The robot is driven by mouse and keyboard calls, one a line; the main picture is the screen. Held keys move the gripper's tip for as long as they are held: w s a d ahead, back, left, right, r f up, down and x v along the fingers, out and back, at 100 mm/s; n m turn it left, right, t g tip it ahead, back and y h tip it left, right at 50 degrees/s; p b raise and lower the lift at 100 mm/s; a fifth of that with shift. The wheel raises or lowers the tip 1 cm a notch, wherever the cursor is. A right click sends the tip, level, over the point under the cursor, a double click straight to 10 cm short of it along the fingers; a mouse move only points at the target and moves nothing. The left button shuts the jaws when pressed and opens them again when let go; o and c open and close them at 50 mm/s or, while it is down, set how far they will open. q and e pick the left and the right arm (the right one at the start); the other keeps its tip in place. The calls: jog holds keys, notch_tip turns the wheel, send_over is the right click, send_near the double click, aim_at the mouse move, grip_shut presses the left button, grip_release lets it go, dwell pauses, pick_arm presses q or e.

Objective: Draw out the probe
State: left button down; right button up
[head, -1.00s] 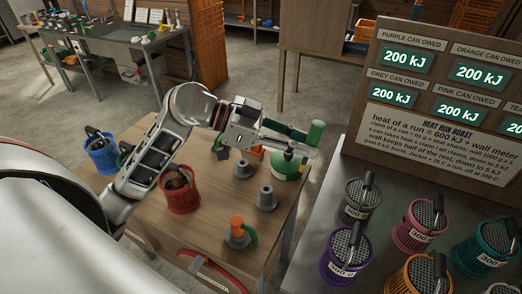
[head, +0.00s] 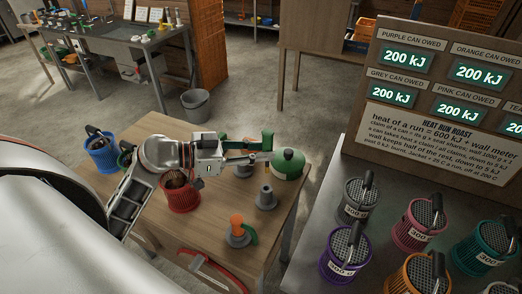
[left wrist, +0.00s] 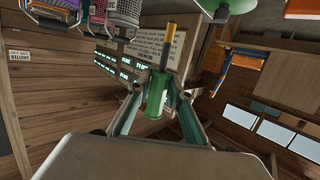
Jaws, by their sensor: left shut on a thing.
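My left gripper (head: 264,145) is shut on the probe's green handle (head: 267,139). In the left wrist view the handle (left wrist: 155,95) sits between the two fingers (left wrist: 156,98), and a yellow and dark shaft (left wrist: 169,48) extends from it, its length bare. In the head view the gripper holds the probe above the wooden table, left of a green domed can (head: 287,161), apart from it. The dome's green edge also shows at the top of the left wrist view (left wrist: 228,6). My right gripper is not in view.
On the wooden table (head: 205,232) stand a red basket (head: 181,198), a blue basket (head: 101,157), a grey stand (head: 265,198) and an orange-topped stand (head: 237,232). Several coloured cans fill the grey counter (head: 300,250) at right, under a sign board (head: 440,130).

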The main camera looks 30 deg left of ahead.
pick_arm(q)
notch_tip(320, 180, down, 6)
jog(key=shift+r+b, duration=0.15)
jog(key=shift+b, duration=0.55)
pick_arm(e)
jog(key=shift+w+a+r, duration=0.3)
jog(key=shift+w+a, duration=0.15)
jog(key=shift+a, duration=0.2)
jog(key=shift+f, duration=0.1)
pick_arm(q)
jog(key=shift+p, duration=0.75)
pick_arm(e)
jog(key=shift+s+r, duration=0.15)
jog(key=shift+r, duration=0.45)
pick_arm(q)
jog(key=shift+f+b, duration=1.1)
jog(key=shift+f, duration=2.9)
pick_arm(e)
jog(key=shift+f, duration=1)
pick_arm(q)
jog(key=c, duration=1.7)
grip_release()
